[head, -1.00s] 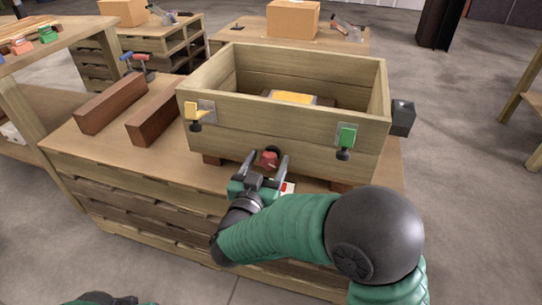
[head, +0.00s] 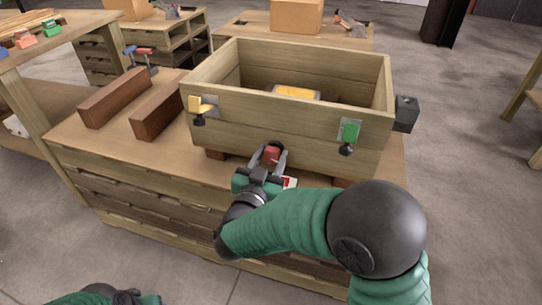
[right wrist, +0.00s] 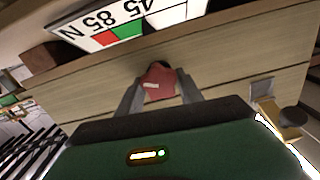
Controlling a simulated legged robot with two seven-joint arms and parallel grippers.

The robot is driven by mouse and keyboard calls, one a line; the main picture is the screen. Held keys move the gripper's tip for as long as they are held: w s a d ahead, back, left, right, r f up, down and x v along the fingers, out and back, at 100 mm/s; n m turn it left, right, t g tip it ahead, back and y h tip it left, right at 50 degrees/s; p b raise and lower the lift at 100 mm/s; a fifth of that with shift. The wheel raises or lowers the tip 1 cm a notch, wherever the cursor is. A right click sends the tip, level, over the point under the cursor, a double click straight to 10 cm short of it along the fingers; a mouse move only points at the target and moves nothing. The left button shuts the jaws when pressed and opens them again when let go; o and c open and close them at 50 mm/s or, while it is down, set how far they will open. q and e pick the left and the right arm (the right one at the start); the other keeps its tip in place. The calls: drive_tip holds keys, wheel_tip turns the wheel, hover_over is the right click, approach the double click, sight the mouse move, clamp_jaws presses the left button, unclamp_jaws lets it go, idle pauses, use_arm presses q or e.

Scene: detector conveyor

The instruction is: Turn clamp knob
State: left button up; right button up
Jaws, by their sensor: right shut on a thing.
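The red clamp knob (head: 271,154) is low on the front side of the wooden crate (head: 255,134). My right gripper (head: 268,157) is shut on the red knob, one finger on each side. In the right wrist view the red knob (right wrist: 159,82) sits between the two fingertips, with a dark part behind it. A gauge plate (right wrist: 120,27) with red and green fields and the markings "45 85 N" shows near it. It is partly hidden by my gripper in the head view. My left gripper (head: 127,298) is at the bottom left edge, partly cut off; its jaw state is unclear.
Two brown wooden blocks (head: 114,97) (head: 157,108) lie on the bench (head: 95,139) to the left.

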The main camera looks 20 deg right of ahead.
drive_tip(key=shift+f+m, duration=0.1)
drive_tip(key=shift+m, duration=2.3)
drive_tip(key=o, duration=1.4)
